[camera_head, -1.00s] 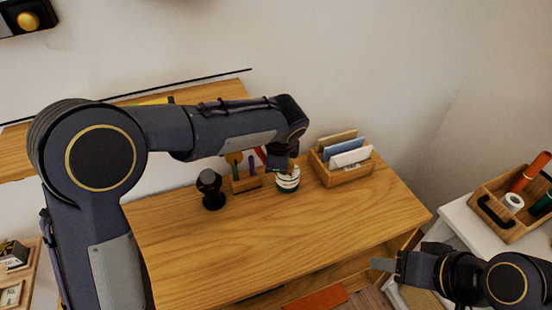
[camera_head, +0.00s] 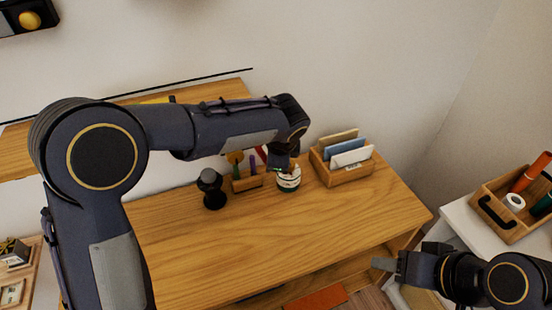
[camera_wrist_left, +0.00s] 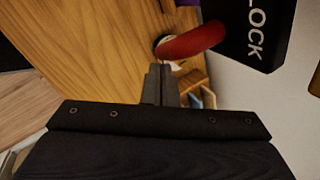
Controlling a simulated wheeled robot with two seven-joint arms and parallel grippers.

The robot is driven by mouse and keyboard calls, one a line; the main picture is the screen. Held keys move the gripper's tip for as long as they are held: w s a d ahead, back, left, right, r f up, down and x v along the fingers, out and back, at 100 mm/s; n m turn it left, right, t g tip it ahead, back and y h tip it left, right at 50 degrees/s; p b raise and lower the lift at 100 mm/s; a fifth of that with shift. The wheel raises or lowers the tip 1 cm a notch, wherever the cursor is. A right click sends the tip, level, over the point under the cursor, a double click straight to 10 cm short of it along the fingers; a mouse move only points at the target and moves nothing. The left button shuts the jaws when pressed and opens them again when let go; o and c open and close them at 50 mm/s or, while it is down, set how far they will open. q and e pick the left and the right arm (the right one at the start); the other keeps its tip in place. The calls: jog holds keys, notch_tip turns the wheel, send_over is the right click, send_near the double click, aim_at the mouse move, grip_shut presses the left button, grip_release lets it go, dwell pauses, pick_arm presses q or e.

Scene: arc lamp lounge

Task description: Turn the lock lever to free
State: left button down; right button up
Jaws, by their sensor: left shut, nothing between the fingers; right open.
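In the left wrist view a red lever (camera_wrist_left: 192,41) sticks out beside a black plate (camera_wrist_left: 262,30) lettered "LOCK". My left gripper (camera_wrist_left: 160,72) is shut and empty. Its fingertips are just below the lever in that picture; I cannot tell whether they touch it. In the head view my left arm covers the lock plate, and the left gripper (camera_head: 281,160) is mostly hidden below the wrist. A small red piece (camera_head: 262,153) shows beside it, perhaps the lever. My right gripper (camera_head: 384,264) is open and empty at the lower right, off the desk's front edge.
The wooden desk (camera_head: 300,230) has a wide bare front. Along its back stand a dark round-headed object (camera_head: 212,190), a pen holder (camera_head: 246,184), a white-and-green pot (camera_head: 288,181) and a letter box (camera_head: 346,176). A wooden caddy (camera_head: 505,228) stands on the right-hand white table.

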pick_arm(q)
jog(key=shift+r, duration=0.1)
jog(key=shift+r+p, duration=0.7)
jog(key=shift+r, duration=0.05)
pick_arm(e)
jog(key=shift+r, duration=0.7)
